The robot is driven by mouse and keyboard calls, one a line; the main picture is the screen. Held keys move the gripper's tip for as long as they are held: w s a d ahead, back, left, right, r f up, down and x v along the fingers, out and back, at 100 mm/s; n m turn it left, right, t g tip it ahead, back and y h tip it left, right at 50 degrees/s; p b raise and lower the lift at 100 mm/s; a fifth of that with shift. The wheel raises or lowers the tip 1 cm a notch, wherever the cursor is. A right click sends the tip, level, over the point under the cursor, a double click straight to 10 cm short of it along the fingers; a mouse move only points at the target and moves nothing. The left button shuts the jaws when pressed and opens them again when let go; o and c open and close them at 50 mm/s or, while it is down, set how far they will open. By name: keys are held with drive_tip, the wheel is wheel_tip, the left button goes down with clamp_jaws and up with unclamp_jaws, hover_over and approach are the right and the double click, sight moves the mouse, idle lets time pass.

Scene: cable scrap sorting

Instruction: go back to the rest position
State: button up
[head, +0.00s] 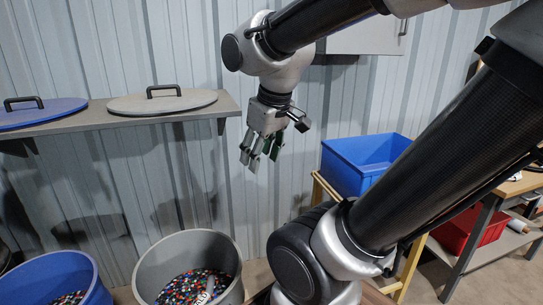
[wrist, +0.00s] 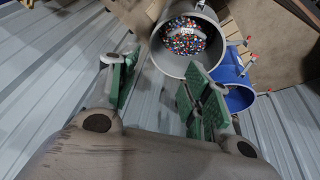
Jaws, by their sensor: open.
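My gripper (head: 261,152) hangs at the end of my raised arm, in front of the corrugated wall and well above the bins. In the wrist view my gripper (wrist: 160,97) has its green-padded fingers spread apart, with nothing between them. The gripper is open and empty. Below it in the head view stands a grey bin (head: 152,262) holding many coloured bits and a pale piece. The same grey bin shows in the wrist view (wrist: 181,66), beyond the fingers.
A blue bin (head: 88,270) stands at lower left. A shelf (head: 97,120) holds a grey lid (head: 163,103) and a blue lid (head: 40,113). A blue crate (head: 350,172) stands at right, with a red crate (head: 467,232) lower on the bench (head: 512,188). The air around the gripper looks clear.

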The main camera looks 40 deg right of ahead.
drive_tip(key=shift+m, duration=0.8)
drive_tip(key=s, duration=0.4)
drive_tip(key=shift+a+r, duration=0.1)
drive_tip(key=shift+r, duration=0.3)
